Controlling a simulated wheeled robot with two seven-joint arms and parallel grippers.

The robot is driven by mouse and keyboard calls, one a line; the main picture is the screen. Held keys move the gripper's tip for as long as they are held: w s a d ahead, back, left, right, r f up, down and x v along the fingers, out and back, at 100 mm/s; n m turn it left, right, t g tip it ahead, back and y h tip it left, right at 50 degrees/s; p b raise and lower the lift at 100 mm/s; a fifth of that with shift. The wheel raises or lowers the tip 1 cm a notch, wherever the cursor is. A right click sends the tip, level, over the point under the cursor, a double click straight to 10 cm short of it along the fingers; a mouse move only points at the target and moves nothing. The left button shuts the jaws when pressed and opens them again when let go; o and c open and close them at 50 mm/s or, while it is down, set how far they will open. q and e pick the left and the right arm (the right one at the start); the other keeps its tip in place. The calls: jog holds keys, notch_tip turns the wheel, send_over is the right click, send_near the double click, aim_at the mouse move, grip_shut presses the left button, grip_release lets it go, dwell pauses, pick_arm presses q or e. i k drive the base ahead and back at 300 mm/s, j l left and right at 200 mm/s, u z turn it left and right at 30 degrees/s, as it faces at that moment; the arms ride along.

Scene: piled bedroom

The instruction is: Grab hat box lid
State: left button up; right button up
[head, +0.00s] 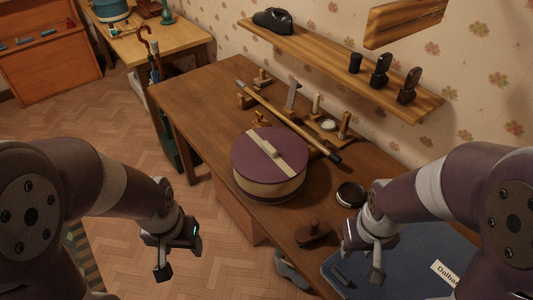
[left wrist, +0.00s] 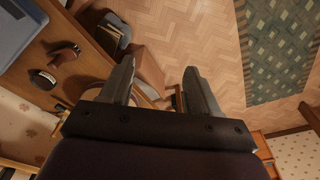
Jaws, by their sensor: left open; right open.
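The hat box (head: 268,187) is round with tan and dark bands and stands on the brown wooden table. Its purple lid (head: 256,159) lies on top, with a cream strip across it and a small knob (head: 272,153) in the middle. My left gripper (head: 178,258) is open and empty, left of the table and in front of the box, over the floor. It also shows open in the left wrist view (left wrist: 158,82), with nothing between the fingers.
A long stick (head: 288,119) lies behind the box among wooden stands. A round black tin (head: 350,194), a wooden-handled block (head: 312,234) and a blue case (head: 400,262) lie to the right. A wall shelf (head: 340,62) overhangs the back. The table's left end is clear.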

aim_at(269, 155)
jog(key=z, duration=0.45)
jog(key=i+j+z, duration=0.15)
jog(key=j+z, duration=0.15)
jog(key=z, duration=0.2)
jog(key=i+j+z, duration=0.1)
jog(key=j+z, duration=0.2)
jog(key=z, duration=0.2)
jog(key=j+z, duration=0.35)
jog(key=z, duration=0.15)
jog(key=j+z, duration=0.15)
jog(key=j, duration=0.8)
jog(key=k+j+z, duration=0.15)
jog(key=j, duration=0.8)
